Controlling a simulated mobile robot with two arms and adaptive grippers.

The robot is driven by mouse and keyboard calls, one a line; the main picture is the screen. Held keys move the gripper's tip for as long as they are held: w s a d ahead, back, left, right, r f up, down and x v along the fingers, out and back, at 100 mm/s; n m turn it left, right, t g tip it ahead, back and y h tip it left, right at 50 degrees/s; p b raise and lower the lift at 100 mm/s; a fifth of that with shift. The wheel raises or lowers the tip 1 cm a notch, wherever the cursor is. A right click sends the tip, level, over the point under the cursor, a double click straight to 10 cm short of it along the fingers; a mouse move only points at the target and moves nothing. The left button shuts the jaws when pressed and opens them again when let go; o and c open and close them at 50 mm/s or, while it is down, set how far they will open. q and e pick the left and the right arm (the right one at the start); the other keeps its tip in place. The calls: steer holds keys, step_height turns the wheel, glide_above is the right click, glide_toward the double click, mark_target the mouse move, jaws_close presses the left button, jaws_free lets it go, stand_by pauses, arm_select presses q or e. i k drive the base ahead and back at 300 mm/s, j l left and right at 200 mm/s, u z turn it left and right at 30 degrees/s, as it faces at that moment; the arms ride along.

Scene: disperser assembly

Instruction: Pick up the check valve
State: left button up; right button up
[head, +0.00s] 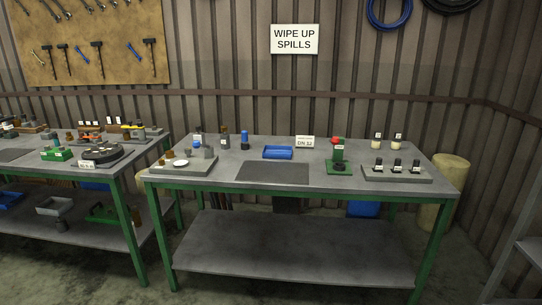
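A grey workbench (225,153) with green legs stands ahead of me with small parts on it. I cannot tell for sure which part is the check valve; the parts are too small. On the left, a grey board (172,169) holds a white disc (181,163), a blue-topped piece and brown pieces. On the right, another grey board (397,175) holds black upright parts (397,165) with white labels in a row. A green stand with a red top (338,153) is between them. Neither of my grippers is in view.
Two pale-topped jars (376,141) are at back right. A dark mat (273,172) at the front middle is bare. A second bench with parts is on the left.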

mark_target(201, 137)
steer(key=i+j+u, duration=0.15)
steer(key=i+j, duration=0.25)
steer(key=i+j+u, duration=0.2)
steer(key=i+j, duration=0.15)
steer(key=i, duration=0.3)
